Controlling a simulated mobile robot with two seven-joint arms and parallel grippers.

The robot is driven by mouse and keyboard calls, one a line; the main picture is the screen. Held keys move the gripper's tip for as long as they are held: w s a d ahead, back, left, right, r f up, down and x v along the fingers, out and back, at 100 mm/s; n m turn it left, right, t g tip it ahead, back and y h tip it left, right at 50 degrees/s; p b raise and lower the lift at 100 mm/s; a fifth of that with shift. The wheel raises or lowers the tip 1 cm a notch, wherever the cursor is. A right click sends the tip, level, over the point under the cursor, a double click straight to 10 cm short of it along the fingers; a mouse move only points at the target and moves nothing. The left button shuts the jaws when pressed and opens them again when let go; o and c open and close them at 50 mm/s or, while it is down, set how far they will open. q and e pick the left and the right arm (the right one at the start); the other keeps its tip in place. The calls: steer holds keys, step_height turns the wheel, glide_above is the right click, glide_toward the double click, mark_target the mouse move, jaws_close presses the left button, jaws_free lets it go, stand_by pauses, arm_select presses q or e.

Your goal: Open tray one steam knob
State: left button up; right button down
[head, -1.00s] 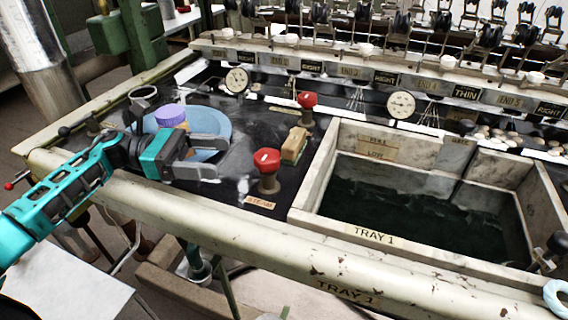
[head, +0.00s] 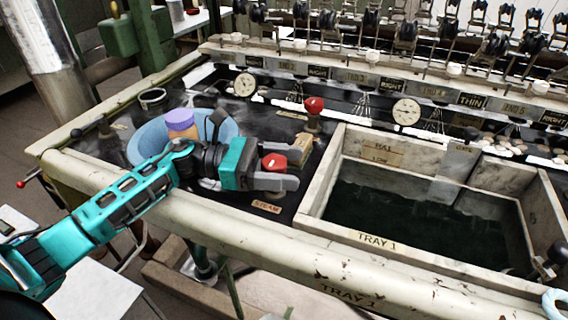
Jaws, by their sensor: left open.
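The red steam knob (head: 274,162) stands on the dark bench top just left of the tray 1 basin, behind a small "STEAM" label (head: 266,207). My left gripper (head: 293,170) is open at the knob, reaching in from the left. Its fingers lie to the far and near sides of the red cap; the knob's stem is hidden behind the gripper. I cannot tell whether the fingers touch the knob. The tray 1 basin (head: 362,238) holds dark water. My right gripper is not in view.
A second red knob (head: 314,105) stands farther back. A tan block (head: 301,150) sits close behind the gripper. A blue bowl (head: 146,143) and purple-topped item (head: 181,121) are beside my left wrist. The basin wall is close on the right.

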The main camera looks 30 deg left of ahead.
arm_select(q)
steer(key=shift+c, duration=0.4)
steer(key=c, duration=0.9)
